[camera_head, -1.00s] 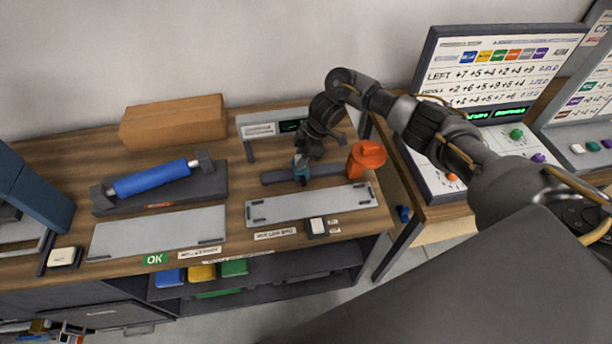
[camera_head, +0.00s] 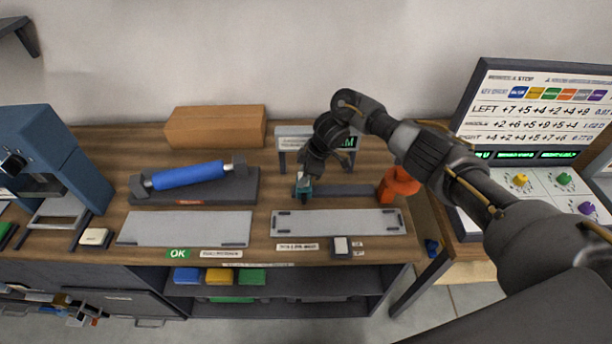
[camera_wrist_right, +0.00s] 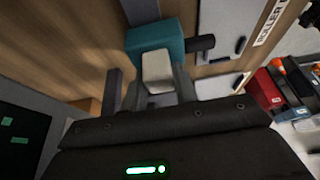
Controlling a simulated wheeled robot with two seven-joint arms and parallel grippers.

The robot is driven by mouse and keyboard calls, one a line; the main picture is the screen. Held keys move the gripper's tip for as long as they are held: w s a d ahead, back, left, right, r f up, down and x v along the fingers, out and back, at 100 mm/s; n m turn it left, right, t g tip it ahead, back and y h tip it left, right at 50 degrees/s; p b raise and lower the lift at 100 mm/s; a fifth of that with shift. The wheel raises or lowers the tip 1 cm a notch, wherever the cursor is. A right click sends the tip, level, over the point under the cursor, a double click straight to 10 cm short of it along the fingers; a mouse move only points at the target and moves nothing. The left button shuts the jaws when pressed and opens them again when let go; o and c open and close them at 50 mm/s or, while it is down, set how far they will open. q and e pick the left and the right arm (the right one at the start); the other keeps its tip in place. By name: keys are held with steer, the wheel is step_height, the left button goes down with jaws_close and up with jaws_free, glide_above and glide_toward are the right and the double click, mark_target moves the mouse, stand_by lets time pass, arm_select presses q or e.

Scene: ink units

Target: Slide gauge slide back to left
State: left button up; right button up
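The gauge slide is a teal block (camera_head: 303,190) with a pale knob on top. It sits near the left end of a dark rail (camera_head: 345,191), in front of the gauge stand (camera_head: 290,143). In the right wrist view the teal block (camera_wrist_right: 160,38) has a dark pin sticking out at its right, and the pale knob (camera_wrist_right: 157,70) lies between my fingers. My right gripper (camera_head: 308,176) reaches down onto the slide and appears shut on the knob; its fingertips are partly hidden in the head view. My left gripper is not in view.
A grey plate (camera_head: 340,222) lies in front of the rail. A blue roller (camera_head: 190,174) rests on a dark cradle at left, with a cardboard box (camera_head: 215,127) behind. A screen panel (camera_head: 530,108) stands at right.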

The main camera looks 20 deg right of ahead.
steer(key=o, duration=0.4)
steer(key=shift+a, duration=0.3)
steer(key=shift+d, duration=0.2)
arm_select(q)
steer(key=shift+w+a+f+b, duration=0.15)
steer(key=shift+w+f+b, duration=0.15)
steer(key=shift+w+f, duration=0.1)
arm_select(e)
steer(key=v, duration=1)
steer(key=shift+r, duration=0.45)
steer(key=shift+d, duration=0.1)
